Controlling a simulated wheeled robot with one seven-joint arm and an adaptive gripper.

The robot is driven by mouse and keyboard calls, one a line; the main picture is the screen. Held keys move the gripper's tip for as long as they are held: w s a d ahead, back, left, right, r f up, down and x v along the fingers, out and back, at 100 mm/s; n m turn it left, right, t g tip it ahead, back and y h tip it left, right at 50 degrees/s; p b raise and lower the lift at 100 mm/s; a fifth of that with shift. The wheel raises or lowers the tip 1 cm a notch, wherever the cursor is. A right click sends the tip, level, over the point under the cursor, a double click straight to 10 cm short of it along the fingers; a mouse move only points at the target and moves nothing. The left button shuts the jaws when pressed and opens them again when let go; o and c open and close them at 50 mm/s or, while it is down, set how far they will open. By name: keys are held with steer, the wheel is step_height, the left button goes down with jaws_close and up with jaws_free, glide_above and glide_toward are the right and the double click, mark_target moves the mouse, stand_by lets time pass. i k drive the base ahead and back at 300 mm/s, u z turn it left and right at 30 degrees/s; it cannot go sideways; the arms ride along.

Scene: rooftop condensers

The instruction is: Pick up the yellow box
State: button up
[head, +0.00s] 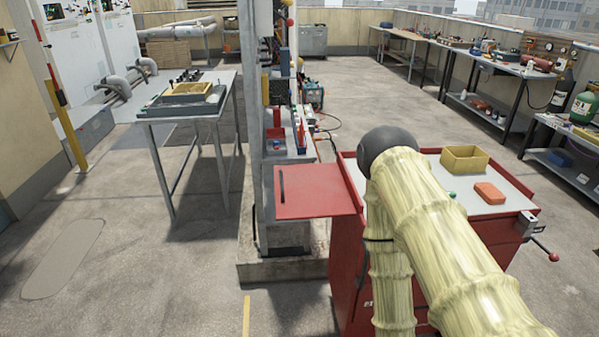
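A small open-topped yellow box (464,165) stands upright on the grey top of a red tool cart (345,235), near its back edge. A second yellow, tray-like thing (188,88) sits in a dark holder on the table at the left. My arm, in a pale yellow sleeve with a dark round joint, crosses in front of the cart to the left of the yellow box on it and hides part of the cart top. My gripper is not visible in this view.
An orange-red block (489,193) lies on the cart top, in front of the box. A red side shelf (320,192) juts left from the cart towards a grey post (258,150). Benches (505,68) line the right side. Open floor (130,270) lies at the left front.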

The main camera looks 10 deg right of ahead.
mark_target(457, 159)
steer(key=z, duration=2.85)
steer(key=i, duration=1.7)
steer(key=u, duration=2.7)
